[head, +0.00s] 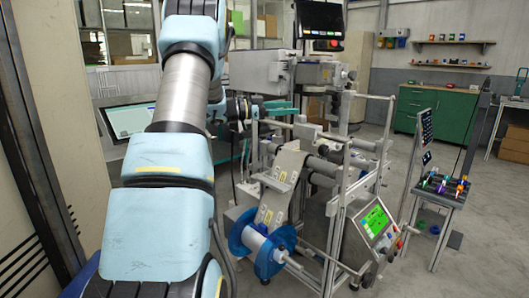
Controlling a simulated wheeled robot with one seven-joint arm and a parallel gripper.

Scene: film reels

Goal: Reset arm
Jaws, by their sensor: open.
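My arm (165,165), pale blue with a grey metal section, fills the left-centre of the head view. My gripper (284,107) is beyond it, with teal fingers pointing right. It is open and I see nothing held between the fingers. It is small here and partly behind the arm. It appears in front of the grey film machine (335,175), but I cannot tell whether it touches it. A blue film reel (240,232) with a white core sits low at the machine's front, below the gripper.
A tilted control panel with a green screen (375,220) stands right of the reel. A small stand (440,192) holds coloured items further right. A green cabinet (432,112) is at the back wall. A monitor (128,119) is at left. Floor at lower right is mostly clear.

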